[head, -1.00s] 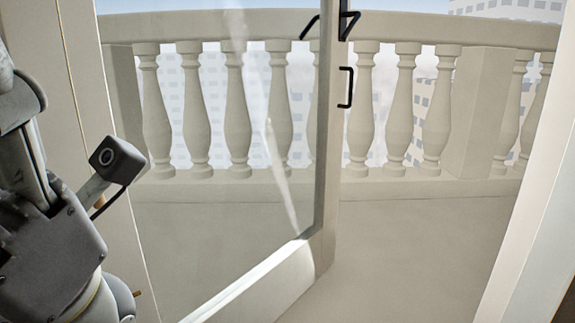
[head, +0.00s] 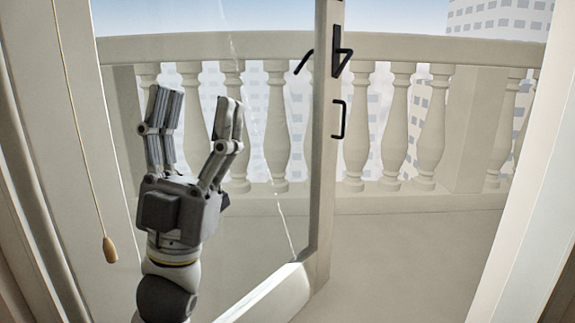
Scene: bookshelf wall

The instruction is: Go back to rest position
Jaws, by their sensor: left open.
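My left gripper (head: 197,103) is raised in the left half of the head view, its fingers pointing up. The fingers are spread apart with nothing between them. It is in front of the glass pane of a door (head: 325,190) that stands open onto a balcony. The gripper is apart from the door's black handle (head: 341,64), which is to its right. My right gripper does not show.
A stone balustrade (head: 405,188) runs across the balcony behind the door. A pull cord with a wooden knob (head: 110,250) hangs at the left. A white door frame (head: 520,200) is at the right. The balcony floor (head: 410,250) between is clear.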

